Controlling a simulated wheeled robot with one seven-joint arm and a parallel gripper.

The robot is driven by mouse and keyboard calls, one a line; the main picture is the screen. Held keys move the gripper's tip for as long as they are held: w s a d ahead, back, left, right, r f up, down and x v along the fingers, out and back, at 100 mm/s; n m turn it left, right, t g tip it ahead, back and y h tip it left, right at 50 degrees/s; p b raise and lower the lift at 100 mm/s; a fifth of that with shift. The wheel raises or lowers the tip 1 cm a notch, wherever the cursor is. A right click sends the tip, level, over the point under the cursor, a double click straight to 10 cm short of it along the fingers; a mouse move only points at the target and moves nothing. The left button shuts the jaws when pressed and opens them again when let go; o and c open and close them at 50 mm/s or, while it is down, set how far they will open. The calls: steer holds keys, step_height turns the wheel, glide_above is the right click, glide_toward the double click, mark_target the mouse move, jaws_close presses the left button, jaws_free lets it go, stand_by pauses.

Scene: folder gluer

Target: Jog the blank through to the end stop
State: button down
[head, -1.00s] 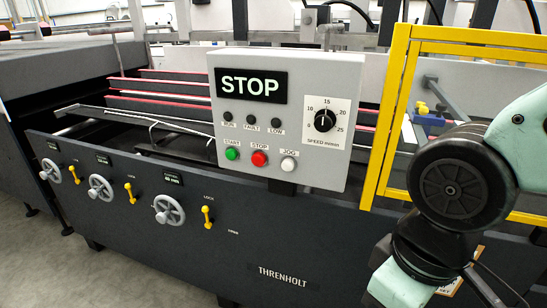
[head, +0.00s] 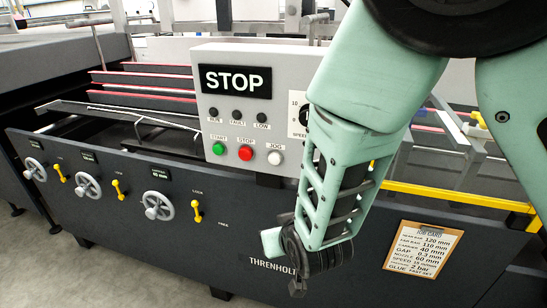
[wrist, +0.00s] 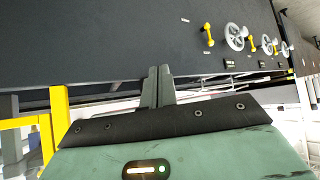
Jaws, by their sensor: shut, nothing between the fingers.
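The control box (head: 215,95) stands on the near side of the machine, its display (head: 236,79) reading STOP. Below are three lamps, dark, then a green START button (head: 218,148), a red STOP button (head: 245,153) and a white JOG button (head: 275,158). My arm covers most of the speed dial plate (head: 296,110). My gripper (wrist: 158,85) is shut and empty in the wrist view, pointing at the machine's side. I cannot pick out a blank or the end stop.
Handwheels (head: 158,205) and yellow lock levers (head: 197,210) line the dark front panel (head: 110,200). A yellow guard bar (head: 450,197) and a job card clipboard (head: 422,255) are at the right. Open floor (head: 40,270) lies at the lower left.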

steer(key=w+a+r+n+t+y+p, duration=0.1)
steer(key=w+a+r+n+t+y, duration=0.2)
steer(key=r+n+t, duration=0.4)
steer(key=a+r+t+y, duration=0.1)
steer(key=t+y, duration=0.1)
steer(key=t, duration=0.1)
steer(key=shift+w+a+t+y, duration=0.15)
steer(key=shift+t+y, duration=0.15)
steer(key=shift+y, duration=0.1)
steer(key=shift+w, duration=0.1)
glide_toward(274, 159)
steer(key=shift+w+a+r, duration=0.3)
steer(key=shift+w+a, duration=0.45)
steer(key=shift+w+a+r, duration=0.3)
steer(key=shift+w+a, duration=0.4)
steer(key=shift+w, duration=0.05)
steer(key=shift+w+a+r, duration=0.35)
steer(key=shift+w+a, duration=0.4)
steer(key=shift+w+d, duration=0.15)
steer(key=shift+w, duration=0.2)
